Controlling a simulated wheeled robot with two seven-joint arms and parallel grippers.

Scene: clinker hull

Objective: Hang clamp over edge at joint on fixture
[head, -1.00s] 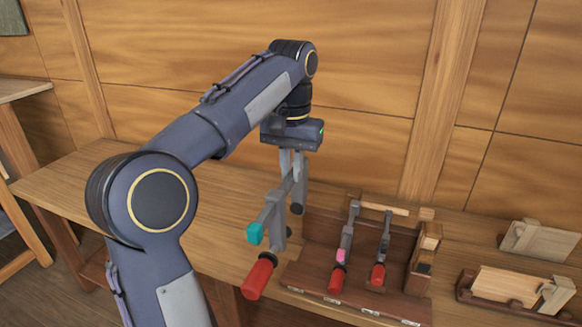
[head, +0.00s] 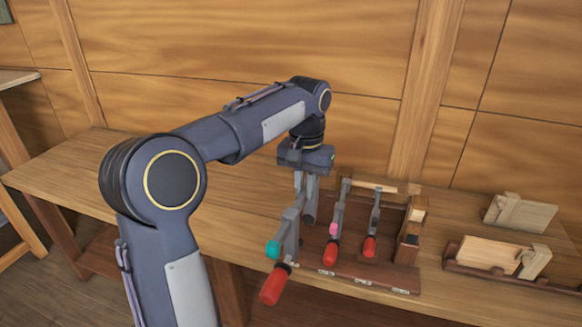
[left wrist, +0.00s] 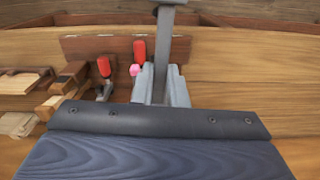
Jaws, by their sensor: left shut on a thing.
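My left gripper (head: 306,184) points down and is shut on the upper part of a grey metal clamp (head: 292,232). This clamp has a teal part (head: 273,249) and a red handle (head: 275,285) that tilts toward the front. It is at the left end of a dark wooden fixture (head: 375,276); I cannot tell whether they touch. Two similar clamps are at the fixture, one with a pink part (head: 334,229) and a smaller one (head: 373,220). In the left wrist view, the held clamp's bar (left wrist: 163,55) is between the fingers. My right gripper is not in view.
Wooden blocks (head: 410,235) stand at the fixture's right end. A pale wooden piece (head: 520,213) and a tray with wooden parts (head: 462,272) lie farther right on the bench (head: 90,180). The bench left of the gripper is clear. A panelled wall is behind.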

